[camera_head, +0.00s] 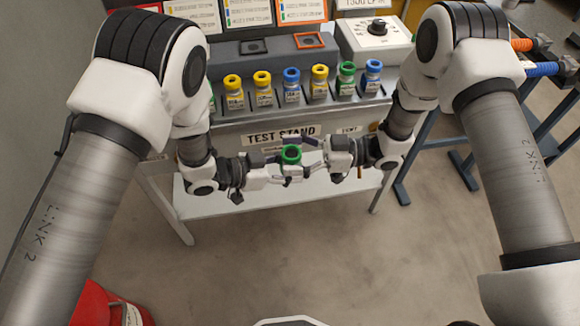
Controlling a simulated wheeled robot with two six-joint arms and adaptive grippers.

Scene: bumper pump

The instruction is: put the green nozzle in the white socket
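A green-ringed, bottle-like piece (291,154) with a dark open top is upright in the air in front of the test stand, between my two grippers. The fingers are small and partly overlap, so exact contact is unclear. I cannot make out a white socket.
The grey test stand (230,128) holds a row of bottles with yellow, blue and green tops, including a green one (346,76). A white box with a black knob (375,35) stands behind. Orange (524,45) and blue (543,69) hose pieces are at right.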

